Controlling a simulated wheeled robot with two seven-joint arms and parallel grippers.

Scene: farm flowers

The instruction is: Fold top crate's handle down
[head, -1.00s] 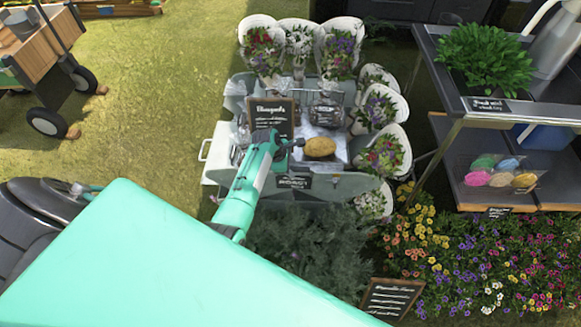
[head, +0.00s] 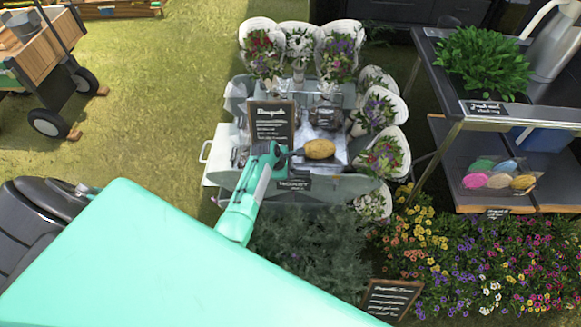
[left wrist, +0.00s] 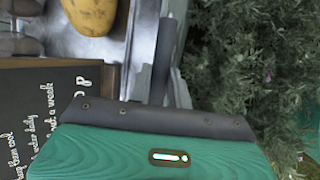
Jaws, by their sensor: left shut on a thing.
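The top crate (head: 340,186) is a grey metal box at the centre of the head view, with an oval yellow-brown item (head: 319,149) inside. My left gripper (head: 286,156) reaches over its front edge and is shut, apparently on the crate's thin handle. In the left wrist view, the dark finger (left wrist: 163,60) meets a thin light bar at its tip, beside the crate's grey rim. Most of the handle is hidden by the gripper. My right gripper is not in view.
A black chalkboard sign (head: 273,122) stands left of the gripper, close to it. White-wrapped bouquets (head: 382,155) ring the back and right. A white crate (head: 219,155) projects at left. Bushy plants (head: 310,245) fill the front. A dark shelf cart (head: 500,180) stands at right.

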